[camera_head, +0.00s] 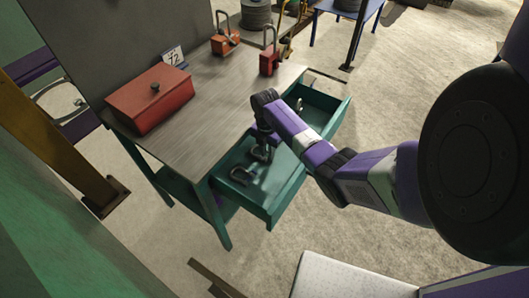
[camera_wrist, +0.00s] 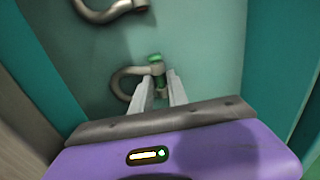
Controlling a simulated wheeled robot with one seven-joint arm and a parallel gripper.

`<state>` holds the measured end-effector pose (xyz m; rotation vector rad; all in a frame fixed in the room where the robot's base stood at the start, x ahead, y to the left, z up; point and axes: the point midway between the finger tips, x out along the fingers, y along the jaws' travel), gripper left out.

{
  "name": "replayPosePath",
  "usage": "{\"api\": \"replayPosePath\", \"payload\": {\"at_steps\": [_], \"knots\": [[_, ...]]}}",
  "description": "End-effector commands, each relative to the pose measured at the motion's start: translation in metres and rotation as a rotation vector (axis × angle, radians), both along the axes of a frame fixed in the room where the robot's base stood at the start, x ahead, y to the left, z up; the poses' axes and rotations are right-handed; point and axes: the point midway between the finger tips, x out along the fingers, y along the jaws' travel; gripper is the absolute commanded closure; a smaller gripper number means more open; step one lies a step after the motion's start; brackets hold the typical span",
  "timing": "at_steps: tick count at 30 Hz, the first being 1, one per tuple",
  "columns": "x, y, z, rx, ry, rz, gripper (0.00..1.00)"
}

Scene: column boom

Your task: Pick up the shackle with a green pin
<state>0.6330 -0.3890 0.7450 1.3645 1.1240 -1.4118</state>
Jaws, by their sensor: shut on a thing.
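The shackle with a green pin (camera_wrist: 124,80) lies at the bottom of the open drawer, a grey metal bow with a green pin end showing above my fingertips in the wrist view. My gripper (camera_wrist: 161,82) is shut on this shackle at its pin side, and the fingers hide part of it. In the head view my gripper (camera_head: 264,143) reaches down into the teal drawer (camera_head: 250,203) over the shackle. I cannot tell whether the shackle is clear of the drawer floor.
The drawer walls stand close around my gripper. On the bench (camera_head: 205,115) are a red box (camera_head: 150,100), a number sign (camera_head: 174,58) and red hardware (camera_head: 225,42).

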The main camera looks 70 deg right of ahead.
Motion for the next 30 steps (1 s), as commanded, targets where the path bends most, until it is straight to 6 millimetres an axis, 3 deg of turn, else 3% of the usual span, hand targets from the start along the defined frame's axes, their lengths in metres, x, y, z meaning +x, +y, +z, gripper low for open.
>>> {"api": "replayPosePath", "payload": {"at_steps": [9,30], "knots": [[-0.001,-0.017,0.015,-0.003,-0.002,-0.001,1.0],[-0.014,-0.128,0.073,-0.002,0.0,-0.001,1.0]]}}
